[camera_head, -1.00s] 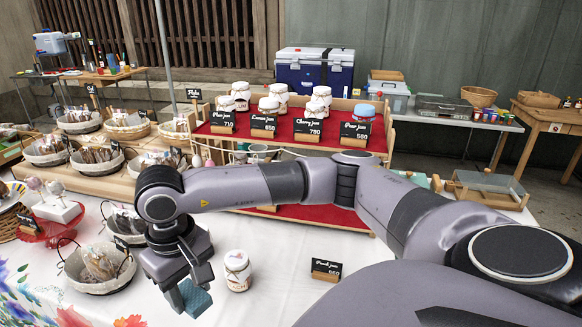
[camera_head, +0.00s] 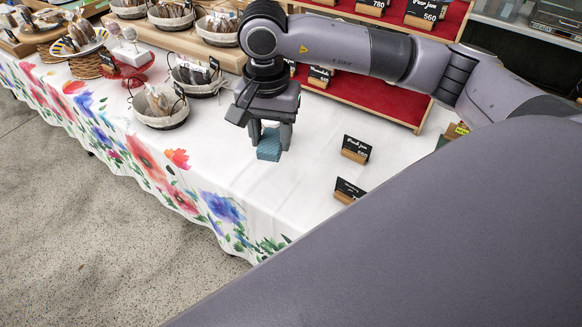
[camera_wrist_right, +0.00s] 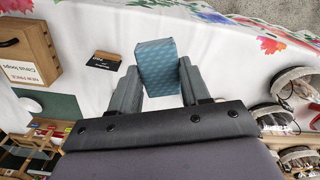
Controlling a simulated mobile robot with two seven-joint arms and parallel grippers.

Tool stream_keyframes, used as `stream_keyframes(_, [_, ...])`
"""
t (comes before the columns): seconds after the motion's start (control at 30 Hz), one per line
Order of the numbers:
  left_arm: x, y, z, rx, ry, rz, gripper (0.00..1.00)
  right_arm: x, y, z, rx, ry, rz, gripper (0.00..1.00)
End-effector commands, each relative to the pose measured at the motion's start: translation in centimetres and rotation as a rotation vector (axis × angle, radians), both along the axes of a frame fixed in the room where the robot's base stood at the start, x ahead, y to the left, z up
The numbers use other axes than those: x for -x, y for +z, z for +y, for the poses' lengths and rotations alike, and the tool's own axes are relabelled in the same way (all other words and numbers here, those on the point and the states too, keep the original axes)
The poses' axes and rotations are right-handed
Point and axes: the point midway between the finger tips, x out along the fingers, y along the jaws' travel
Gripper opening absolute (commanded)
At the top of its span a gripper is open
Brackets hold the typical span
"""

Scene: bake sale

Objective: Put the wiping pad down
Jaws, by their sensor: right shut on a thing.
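The wiping pad (camera_head: 269,146) is a small teal-blue block with a patterned face. My right gripper (camera_head: 271,133) points down over the white-clothed table (camera_head: 315,190) and is shut on the pad. In the right wrist view the pad (camera_wrist_right: 158,68) sits between the two fingertips (camera_wrist_right: 157,85) and sticks out beyond them. The pad is at or close above the cloth; I cannot tell whether it touches. My left gripper is not in view.
A wire-handled basket of wrapped goods (camera_head: 158,106) stands left of the gripper. Two black price signs, one behind (camera_head: 356,149) and one nearer (camera_head: 347,191), stand to the right. The cloth in front of the pad is clear up to the flowered table edge.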

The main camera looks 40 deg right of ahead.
Motion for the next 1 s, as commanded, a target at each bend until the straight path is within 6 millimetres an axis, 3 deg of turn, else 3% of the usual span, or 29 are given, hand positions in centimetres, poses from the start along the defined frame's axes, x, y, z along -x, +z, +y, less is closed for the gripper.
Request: stream_keyframes(1.0, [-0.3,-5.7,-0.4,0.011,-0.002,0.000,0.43,-3.4,-1.7,-4.6,-0.037,-2.138,-0.029,0.18])
